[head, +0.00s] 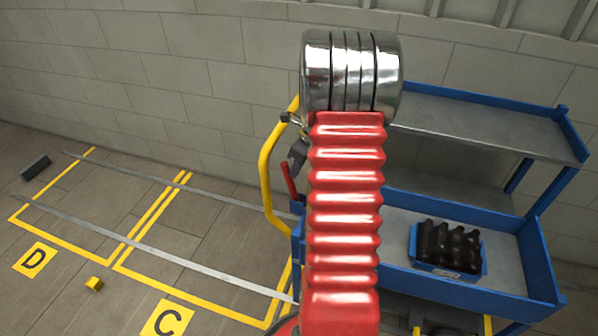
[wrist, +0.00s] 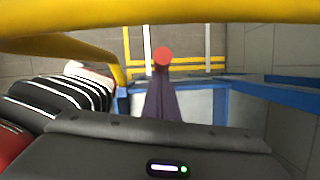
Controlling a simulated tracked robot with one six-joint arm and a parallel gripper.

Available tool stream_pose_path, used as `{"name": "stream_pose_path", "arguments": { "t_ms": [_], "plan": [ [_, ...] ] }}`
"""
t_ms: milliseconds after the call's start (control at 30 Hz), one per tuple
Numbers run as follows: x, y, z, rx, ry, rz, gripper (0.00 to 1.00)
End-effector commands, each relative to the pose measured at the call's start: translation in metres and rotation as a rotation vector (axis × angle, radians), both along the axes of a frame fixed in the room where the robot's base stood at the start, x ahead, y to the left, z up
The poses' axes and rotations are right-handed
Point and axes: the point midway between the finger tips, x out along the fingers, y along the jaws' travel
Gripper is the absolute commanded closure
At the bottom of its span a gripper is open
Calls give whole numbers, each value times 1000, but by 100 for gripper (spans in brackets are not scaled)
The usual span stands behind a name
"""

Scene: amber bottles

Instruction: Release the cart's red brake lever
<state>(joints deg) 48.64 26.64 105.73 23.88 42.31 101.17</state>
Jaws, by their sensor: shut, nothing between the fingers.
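The red brake lever (head: 289,181) stands near-upright at the left end of the blue cart (head: 470,290), inside its yellow handle (head: 266,172). My arm hides part of the cart beside it. My gripper (head: 297,155) is just above and right of the lever's top in the head view, partly hidden by my arm. In the wrist view the lever's round red end (wrist: 163,56) shows just beyond the tips of my dark, closed fingers (wrist: 163,80). I cannot tell whether they touch it. The fingers hold nothing.
A blue crate of dark bottles (head: 447,250) sits on the cart's lower deck, right of my arm. The yellow handle crosses the top of the wrist view (wrist: 180,14), close to the camera. Floor left of the cart has yellow-marked bays and a small yellow block (head: 94,284).

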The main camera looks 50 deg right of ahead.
Motion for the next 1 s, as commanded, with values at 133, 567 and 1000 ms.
{"name": "stream_pose_path", "arguments": {
  "t_ms": [133, 567, 1000],
  "plan": [
    [14, 6, 0, 0, 0, -2, 100],
    [33, 13, -4, 0, -1, -9, 100],
    [33, 13, -4, -1, -1, -10, 100]
  ]
}}
